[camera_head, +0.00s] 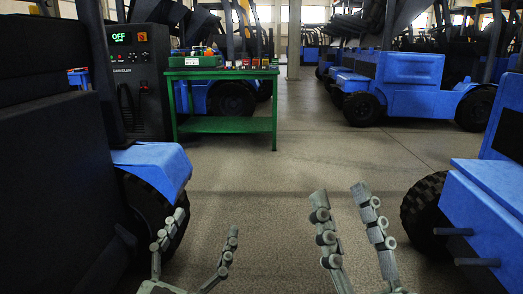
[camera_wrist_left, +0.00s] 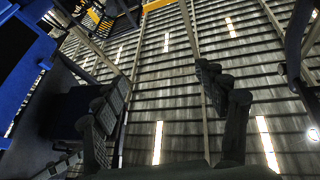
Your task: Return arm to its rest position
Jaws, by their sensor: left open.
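My left gripper (camera_head: 206,221) is at the bottom of the head view, left of centre, with its two fingers pointing up and spread apart. It is open and empty. In the left wrist view the same gripper (camera_wrist_left: 160,75) shows its fingers wide apart against the ceiling, with nothing between them. My right gripper (camera_head: 343,195) is right of centre in the head view. Its fingers point up and stand apart, with only floor seen between them. The arm links behind both grippers are mostly out of view.
A blue and black forklift (camera_head: 155,165) stands close on the left, beside my left gripper. Another blue vehicle (camera_head: 485,205) is close on the right. A green table (camera_head: 225,124) with small items stands ahead, next to a dark charger cabinet (camera_head: 138,80). The middle floor (camera_head: 300,150) is clear.

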